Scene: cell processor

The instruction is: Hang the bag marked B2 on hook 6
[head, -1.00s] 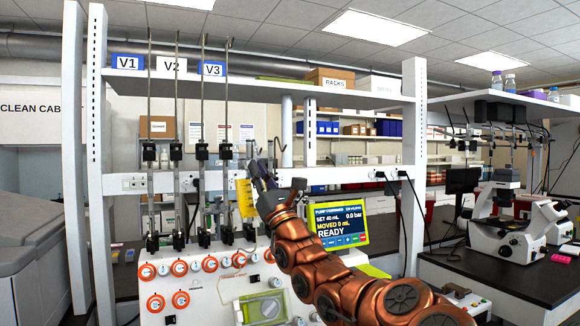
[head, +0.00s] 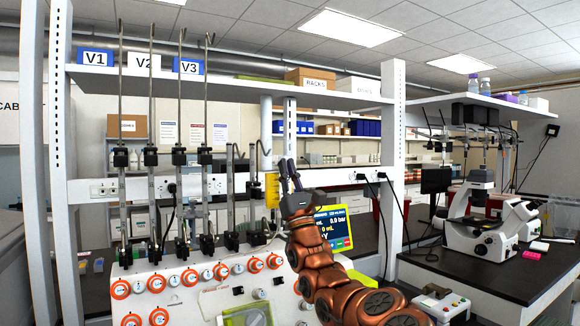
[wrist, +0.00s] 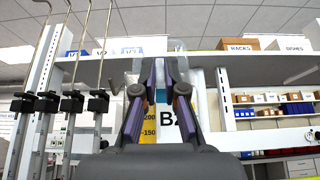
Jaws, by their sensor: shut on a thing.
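My gripper (head: 286,168) is shut on the bag marked B2. In the wrist view the bag (wrist: 168,122) shows behind the fingers (wrist: 157,75), with "B2" and a yellow scale strip marked 200 and 150. In the head view only a yellow strip of the bag (head: 272,190) shows, left of the fingers. Tall hooked poles (head: 206,105) stand to the left. Two shorter hooked poles (head: 254,190) stand nearer the gripper, just left of the bag. I can read no hook numbers, so I cannot tell which is hook 6. The bag's lower part is hidden in the wrist view.
A white shelf (head: 235,89) with labels V1, V2 and V3 runs above the gripper. The white machine (head: 190,290) with orange-ringed knobs stands below the poles. My arm partly covers its screen (head: 335,228). A white upright (head: 392,150) stands right.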

